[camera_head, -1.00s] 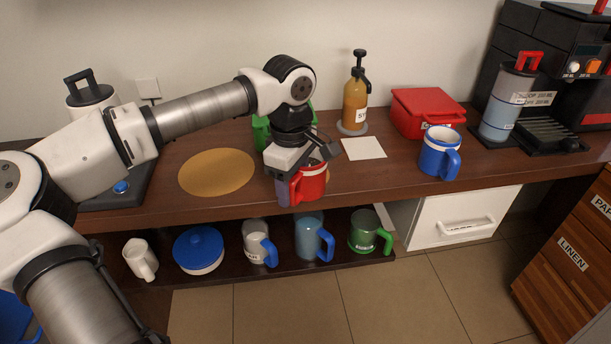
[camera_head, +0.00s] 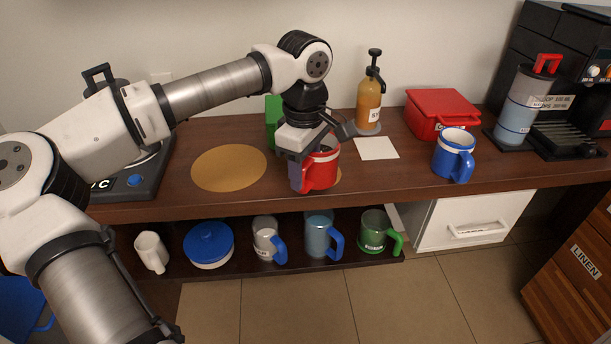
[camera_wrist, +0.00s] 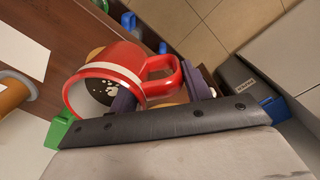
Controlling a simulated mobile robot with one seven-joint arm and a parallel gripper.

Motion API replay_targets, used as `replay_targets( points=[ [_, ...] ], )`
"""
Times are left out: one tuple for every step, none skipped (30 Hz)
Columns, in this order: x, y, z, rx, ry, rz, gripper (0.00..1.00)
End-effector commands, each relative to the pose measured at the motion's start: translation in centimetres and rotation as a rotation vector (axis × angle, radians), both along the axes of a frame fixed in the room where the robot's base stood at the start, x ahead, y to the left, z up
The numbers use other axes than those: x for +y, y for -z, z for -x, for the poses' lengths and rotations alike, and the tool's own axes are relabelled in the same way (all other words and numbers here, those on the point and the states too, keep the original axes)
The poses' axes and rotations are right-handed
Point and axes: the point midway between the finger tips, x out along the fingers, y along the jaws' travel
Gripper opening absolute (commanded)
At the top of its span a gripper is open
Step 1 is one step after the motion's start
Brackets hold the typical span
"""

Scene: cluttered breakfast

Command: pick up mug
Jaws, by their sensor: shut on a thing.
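The red mug (camera_head: 322,170) with a white rim is in my gripper (camera_head: 305,165) above the front part of the wooden counter. In the wrist view the red mug (camera_wrist: 112,55) is tilted in the picture, its dark inside with white specks facing the camera and its red handle pointing right. My gripper's two dark fingers (camera_wrist: 160,92) are shut on it on the handle side, one at the opening and one by the handle. The exact contact is partly hidden. An orange-tan patch (camera_head: 339,175) shows beside and below the mug.
A blue mug (camera_head: 453,155), red box (camera_head: 435,113) and orange pump bottle (camera_head: 369,105) stand to the right. A green object (camera_head: 273,118) is partly hidden behind my gripper. A tan round mat (camera_head: 229,168) lies clear at left. Several mugs stand on the shelf below.

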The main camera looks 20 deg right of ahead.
Motion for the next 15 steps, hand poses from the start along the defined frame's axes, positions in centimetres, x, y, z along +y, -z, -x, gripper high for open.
replay_targets(
  points=[
    [-0.1,-1.5,-0.1,-0.005,-0.001,0.003,0.00],
    [-0.1,-2.2,-0.1,-0.004,-0.002,0.003,0.00],
    [-0.1,-3.3,-0.1,-0.005,-0.001,0.002,0.00],
    [-0.1,-4.2,-0.1,-0.006,-0.002,0.003,0.00],
    [-0.1,-5.1,-0.1,-0.005,-0.002,0.003,0.00],
    [-0.1,-6.3,-0.1,-0.005,-0.001,0.003,0.00],
    [-0.1,-7.2,-0.1,-0.005,-0.002,0.003,0.00],
    [-0.1,-8.1,0.0,-0.005,-0.001,0.003,0.00],
    [-0.1,-9.2,0.0,-0.004,-0.001,0.003,0.00],
    [-0.1,-10.0,-0.1,-0.004,-0.002,0.002,0.00],
    [-0.1,-10.8,0.0,-0.004,-0.002,0.004,0.00],
    [-0.1,-11.7,0.0,-0.002,-0.001,0.003,0.00],
    [-0.1,-12.4,0.0,-0.002,-0.001,0.003,0.00],
    [-0.1,-13.0,0.0,-0.003,-0.001,0.003,0.00],
    [-0.1,-13.8,0.0,-0.003,-0.001,0.003,0.00]
  ],
)
